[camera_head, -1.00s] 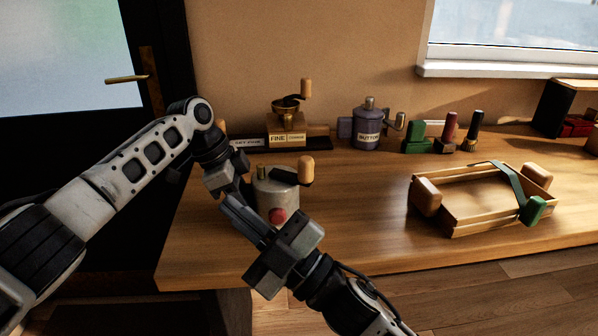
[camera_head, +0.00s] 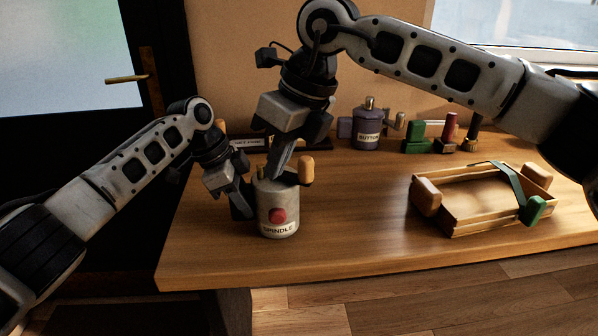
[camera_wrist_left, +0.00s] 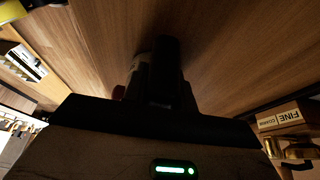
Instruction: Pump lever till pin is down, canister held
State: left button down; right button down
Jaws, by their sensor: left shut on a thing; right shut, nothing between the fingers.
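The canister (camera_head: 291,204) is a grey cylinder labelled SPINDLE, standing upright near the table's front left, with a red button (camera_head: 278,215) on its side. My left gripper (camera_head: 245,207) is shut on the canister's left side. In the left wrist view the canister (camera_wrist_left: 136,78) is mostly hidden behind dark fingers.
A purple BUTTON canister (camera_head: 367,130) and green, red and black pieces stand at the back. A wooden tray (camera_head: 470,228) with a green strap sits at the right. The table between is clear. A FINE box (camera_wrist_left: 284,120) shows in the left wrist view.

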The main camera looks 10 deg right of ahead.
jog(key=w+d+r+t+h, duration=0.2)
jog(key=w+d+r, duration=0.1)
jog(key=d+r, duration=0.15)
notch_tip(320, 180, down, 10)
jog(key=shift+s+d+r+m, duration=0.15)
jog(key=shift+s+d+m, duration=0.05)
jog(key=shift+m, duration=0.2)
jog(key=shift+w, duration=0.1)
dwell(1.8)
jog(key=w, duration=0.6)
jog(key=shift+w+d, duration=0.15)
jog(key=shift+w, duration=0.15)
dwell(0.7)
jog(key=shift+s+r, duration=0.1)
notch_tip(320, 180, up, 7)
send_over(306, 156)
dwell(1.3)
dwell(1.0)
